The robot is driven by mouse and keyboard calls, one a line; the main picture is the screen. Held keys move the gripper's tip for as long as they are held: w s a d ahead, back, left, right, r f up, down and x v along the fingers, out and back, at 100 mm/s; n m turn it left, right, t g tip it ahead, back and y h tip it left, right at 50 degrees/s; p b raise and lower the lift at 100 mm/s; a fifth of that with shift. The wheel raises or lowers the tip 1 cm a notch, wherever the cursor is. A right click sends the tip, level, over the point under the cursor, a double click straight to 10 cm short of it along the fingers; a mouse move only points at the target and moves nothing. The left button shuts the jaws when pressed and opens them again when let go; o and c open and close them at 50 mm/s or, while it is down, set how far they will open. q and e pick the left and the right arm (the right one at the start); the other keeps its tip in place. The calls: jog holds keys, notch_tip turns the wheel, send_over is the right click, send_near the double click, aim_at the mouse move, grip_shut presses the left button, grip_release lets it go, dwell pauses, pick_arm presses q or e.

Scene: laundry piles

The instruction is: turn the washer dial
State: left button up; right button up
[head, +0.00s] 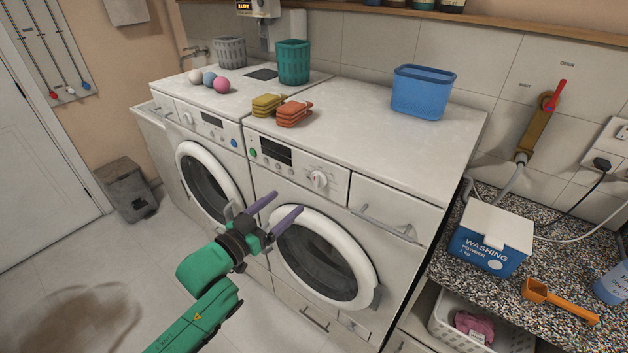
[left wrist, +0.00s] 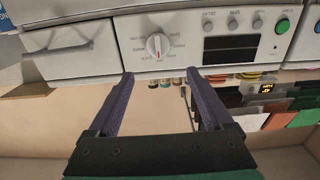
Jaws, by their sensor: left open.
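The white washer dial (head: 318,179) sits on the front panel of the right-hand washer (head: 345,188), right of its dark display. In the left wrist view the dial (left wrist: 158,45) appears as a round white knob with a red mark and printed settings around it. My left gripper (head: 288,202) is open and empty, its two purple fingers pointing up toward the panel, below and left of the dial in the head view. In the left wrist view the left gripper (left wrist: 160,73) has its fingertips spread either side of the dial's line, apart from it. My right gripper is out of view.
The round washer door (head: 320,262) lies just below the panel. A drawer handle (head: 387,224) sticks out at the right. Folded orange cloths (head: 294,113), yellow cloths (head: 267,105) and a blue tub (head: 422,92) stand on top. A washing powder box (head: 490,242) is on the counter.

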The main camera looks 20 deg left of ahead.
aim_at(314, 179)
pick_arm(q)
jog(key=p+x, duration=0.2)
jog(key=x, duration=0.9)
jog(key=shift+s+d+r, duration=0.1)
jog(key=shift+r, duration=0.1)
jog(key=shift+w+f, duration=0.1)
jog(key=shift+w, duration=0.1)
jog(key=shift+s, duration=0.15)
jog(key=c, duration=0.4)
grip_shut()
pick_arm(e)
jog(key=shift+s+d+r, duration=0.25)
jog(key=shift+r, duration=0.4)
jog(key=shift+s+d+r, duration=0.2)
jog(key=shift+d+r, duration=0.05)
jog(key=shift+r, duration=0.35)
